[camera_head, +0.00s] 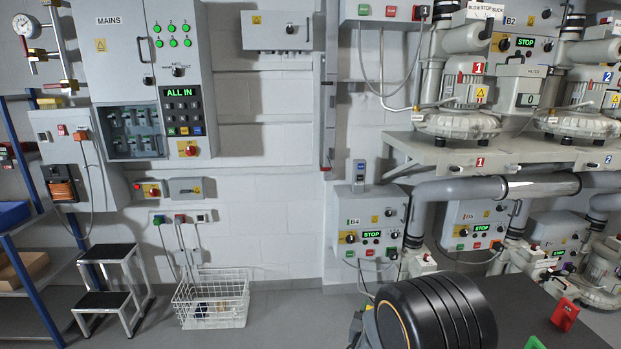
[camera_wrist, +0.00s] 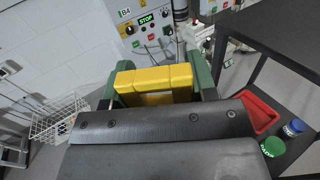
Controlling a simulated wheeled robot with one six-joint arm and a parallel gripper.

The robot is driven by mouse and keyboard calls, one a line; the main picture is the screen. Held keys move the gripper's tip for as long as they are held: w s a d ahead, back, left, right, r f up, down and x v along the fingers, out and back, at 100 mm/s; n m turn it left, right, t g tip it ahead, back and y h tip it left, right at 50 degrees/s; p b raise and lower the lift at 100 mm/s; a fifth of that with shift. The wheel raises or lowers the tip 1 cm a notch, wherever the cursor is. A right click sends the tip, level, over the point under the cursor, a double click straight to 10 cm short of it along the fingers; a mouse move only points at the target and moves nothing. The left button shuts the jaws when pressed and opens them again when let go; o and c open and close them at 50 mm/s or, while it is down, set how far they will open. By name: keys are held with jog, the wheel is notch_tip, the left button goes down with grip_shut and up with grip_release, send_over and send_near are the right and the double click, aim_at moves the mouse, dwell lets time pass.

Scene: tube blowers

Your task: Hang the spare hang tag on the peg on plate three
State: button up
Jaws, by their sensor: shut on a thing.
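My gripper (camera_wrist: 158,92) shows in the wrist view, with a dark green finger on each side. It is shut on a yellow blocky thing (camera_wrist: 153,77); I cannot tell whether this is the spare hang tag.
A dark table (camera_head: 520,308) at lower right bears a red item (camera_head: 565,315) and a green one (camera_head: 535,343). A white wire basket (camera_head: 212,300) and a step stool (camera_head: 110,285) stand on the floor at left. Panel B4 (camera_head: 370,225) is on the wall.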

jog(key=r+y+p, duration=0.1)
jog(key=r, duration=0.1)
jog(key=r+n+y+p, duration=0.1)
jog(key=r+p, duration=0.1)
jog(key=r, duration=0.1)
jog(key=shift+s+a+r+t, duration=0.15)
jog(key=shift+a+t, duration=0.05)
jog(key=shift+t, duration=0.1)
jog(key=shift+d, duration=0.15)
